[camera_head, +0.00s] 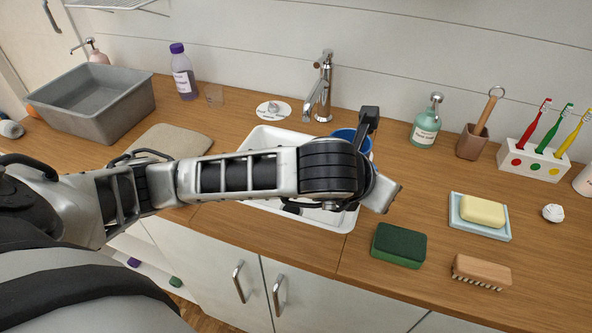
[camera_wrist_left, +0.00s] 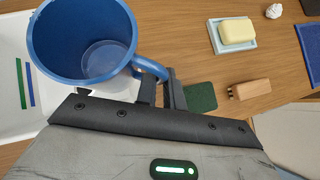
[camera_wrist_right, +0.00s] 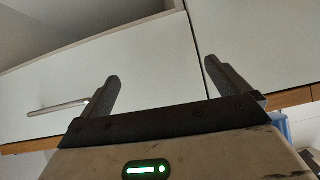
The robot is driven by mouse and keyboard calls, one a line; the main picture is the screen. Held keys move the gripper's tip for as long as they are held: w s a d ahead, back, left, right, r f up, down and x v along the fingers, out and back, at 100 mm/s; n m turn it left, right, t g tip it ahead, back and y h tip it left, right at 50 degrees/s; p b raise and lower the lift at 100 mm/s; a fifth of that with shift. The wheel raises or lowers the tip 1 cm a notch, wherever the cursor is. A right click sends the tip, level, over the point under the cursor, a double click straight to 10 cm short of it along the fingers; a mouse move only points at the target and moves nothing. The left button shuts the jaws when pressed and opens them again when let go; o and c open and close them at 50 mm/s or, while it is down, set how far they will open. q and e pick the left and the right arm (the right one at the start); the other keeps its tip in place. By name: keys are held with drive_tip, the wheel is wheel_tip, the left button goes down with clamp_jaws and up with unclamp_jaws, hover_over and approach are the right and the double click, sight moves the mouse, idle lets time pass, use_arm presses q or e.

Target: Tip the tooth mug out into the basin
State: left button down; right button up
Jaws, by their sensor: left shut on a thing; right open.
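The blue mug (camera_wrist_left: 48,40) fills the upper left of the left wrist view, with its mouth toward that camera and a paler round patch inside at the bottom. I cannot tell whether that is liquid. My left gripper (camera_wrist_left: 163,88) is shut on its handle. In the head view the mug (camera_head: 364,144) is mostly hidden behind my left arm, over the right part of the white basin (camera_head: 262,135); its tilt is hard to tell. The basin also shows below the mug in the left wrist view (camera_wrist_left: 14,118). My right gripper (camera_wrist_right: 160,82) is open and empty, facing cabinet fronts.
The faucet (camera_head: 320,88) stands behind the basin. A green sponge (camera_head: 399,246), brush (camera_head: 481,271) and soap dish (camera_head: 480,232) lie in front. A grey tub (camera_head: 95,105) sits left.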

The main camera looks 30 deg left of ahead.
use_arm(q)
drive_tip(key=w+d+f+n+y+b, duration=0.1)
drive_tip(key=w+f+n+y+b, duration=0.1)
drive_tip(key=w+f+n, duration=0.1)
drive_tip(key=w+d+f+n+y+b, duration=0.1)
drive_tip(key=shift+w+d+f+n+y, duration=0.25)
drive_tip(key=shift+d+f+n+y, duration=0.05)
drive_tip(key=shift+f+n+y, duration=0.1)
drive_tip(key=w+n+y, duration=0.1)
drive_tip(key=w+a+n+g+y+b, duration=0.1)
drive_tip(key=w+n, duration=0.1)
drive_tip(key=w+a+n+y+b, duration=0.1)
drive_tip(key=shift+w+f+n+g, duration=0.2)
drive_tip(key=shift+f+n+g, duration=0.1)
drive_tip(key=shift+g, duration=0.1)
drive_tip(key=shift+w+a+r+n+y, duration=0.1)
drive_tip(key=shift+w+a+n+y, duration=0.1)
drive_tip(key=shift+w+n+y, duration=0.1)
drive_tip(key=shift+w+a+r+n+g+b, duration=0.2)
drive_tip(key=shift+w+n+g+b, duration=0.1)
drive_tip(key=shift+n+g, duration=0.15)
drive_tip(key=shift+y, duration=0.3)
use_arm(e)
drive_tip(key=shift+w+a+f, duration=0.1)
drive_tip(key=shift+a+f, duration=0.1)
drive_tip(key=shift+f, duration=0.45)
drive_tip(key=shift+w+a+f, duration=0.1)
drive_tip(key=shift+a+f, duration=0.05)
drive_tip(key=shift+f, duration=0.45)
